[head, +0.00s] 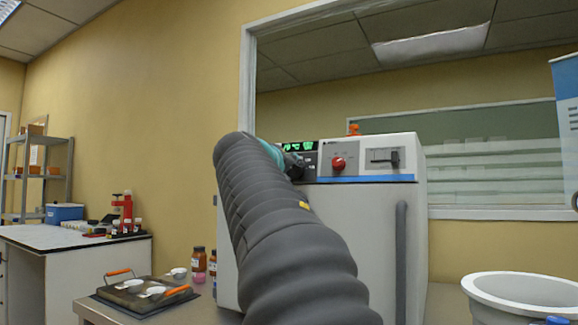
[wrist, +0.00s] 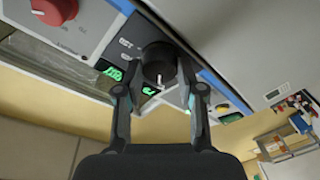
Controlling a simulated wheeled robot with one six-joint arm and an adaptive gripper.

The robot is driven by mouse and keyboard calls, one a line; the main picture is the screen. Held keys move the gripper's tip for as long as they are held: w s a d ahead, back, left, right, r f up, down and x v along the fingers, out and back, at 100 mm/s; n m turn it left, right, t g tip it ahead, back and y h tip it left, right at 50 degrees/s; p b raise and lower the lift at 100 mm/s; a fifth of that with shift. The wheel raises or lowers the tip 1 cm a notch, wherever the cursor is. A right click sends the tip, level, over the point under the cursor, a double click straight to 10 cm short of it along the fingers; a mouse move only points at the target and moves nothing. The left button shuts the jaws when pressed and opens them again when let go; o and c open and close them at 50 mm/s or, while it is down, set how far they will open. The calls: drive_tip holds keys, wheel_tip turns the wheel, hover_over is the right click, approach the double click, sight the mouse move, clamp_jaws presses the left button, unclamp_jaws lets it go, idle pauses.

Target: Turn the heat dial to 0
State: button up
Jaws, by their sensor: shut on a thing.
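The oven-like unit (head: 315,235) is a pale cabinet with a control panel along its top. The black dial (wrist: 157,60) is on that panel in the wrist view, beside green lit digits, with a small white mark at its lower edge. My gripper (wrist: 160,80) has a finger on each side of the dial and is shut on it. In the head view my arm and gripper (head: 292,163) reach the panel's left part, and the dial is mostly hidden. The scale around the dial is too small to read.
A red knob (head: 338,163) and a dark switch (head: 385,157) sit right of the dial. A vertical handle (head: 401,262) is on the cabinet front. A tray with small dishes (head: 145,290) and brown bottles (head: 199,262) stand at left; a white basin (head: 520,290) is at right.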

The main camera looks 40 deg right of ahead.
drive_tip(key=n+y, duration=0.1)
drive_tip(key=n, duration=0.6)
drive_tip(key=shift+r, duration=0.15)
drive_tip(key=shift+n+t+y, duration=0.3)
drive_tip(key=shift+n+y, duration=0.1)
drive_tip(key=o, duration=1.2)
drive_tip(key=shift+c, duration=0.2)
drive_tip(key=v, duration=1.2)
